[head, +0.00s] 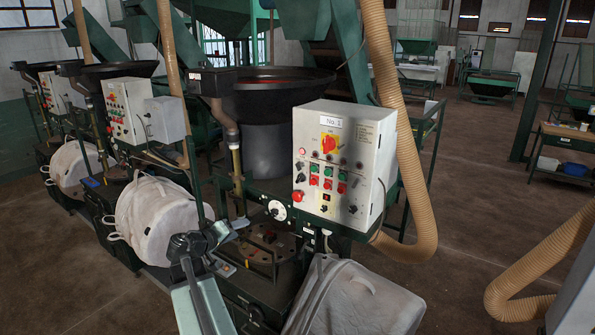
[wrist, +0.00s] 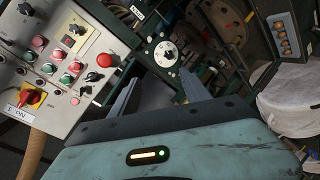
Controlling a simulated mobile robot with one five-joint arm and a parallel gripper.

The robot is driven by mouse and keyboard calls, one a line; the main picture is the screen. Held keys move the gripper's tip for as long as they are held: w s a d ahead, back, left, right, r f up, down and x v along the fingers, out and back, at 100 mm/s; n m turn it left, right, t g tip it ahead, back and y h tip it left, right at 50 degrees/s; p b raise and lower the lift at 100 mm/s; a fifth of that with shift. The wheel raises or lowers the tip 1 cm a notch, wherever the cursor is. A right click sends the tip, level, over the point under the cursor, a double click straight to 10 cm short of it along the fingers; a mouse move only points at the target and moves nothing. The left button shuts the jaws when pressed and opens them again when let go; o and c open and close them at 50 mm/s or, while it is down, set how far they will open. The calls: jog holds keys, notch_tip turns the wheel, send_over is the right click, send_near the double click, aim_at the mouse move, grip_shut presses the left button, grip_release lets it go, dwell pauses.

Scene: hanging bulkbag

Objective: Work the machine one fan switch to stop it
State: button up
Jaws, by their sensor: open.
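The machine one control box (head: 372,150) is pale grey, with a "No. 1" label on its upper front. It carries a red rotary switch on a yellow plate (head: 328,145), several black knobs, red and green buttons, and a red mushroom button (head: 298,196). The lettering is too small to tell which is the fan switch. In the wrist view the box (wrist: 115,50) appears turned, at upper left, with the red mushroom button (wrist: 103,60) near the jaws. My gripper (wrist: 160,92) is open and empty, apart from the panel. In the head view my gripper (head: 220,236) is left of and below the box.
A white dial (head: 277,213) sits on the green frame left of the box. A tan hose (head: 414,210) hangs at the box's right. A white bag (head: 355,300) is below it and another (head: 158,220) is at left. Open floor (head: 455,190) lies to the right.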

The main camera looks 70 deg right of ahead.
aim_at(302, 179)
jog(key=s+d+r+g+h+p, duration=0.2)
jog(key=s+d+r+h, duration=0.2)
jog(key=s+d+r, duration=0.8)
jog(key=x, duration=0.5)
jog(key=f+x, duration=0.1)
jog(key=x, duration=0.2)
jog(key=shift+s+a+f, duration=0.1)
jog(key=shift+s, duration=0.3)
jog(key=shift+a, duration=0.1)
jog(key=shift+c, duration=0.3)
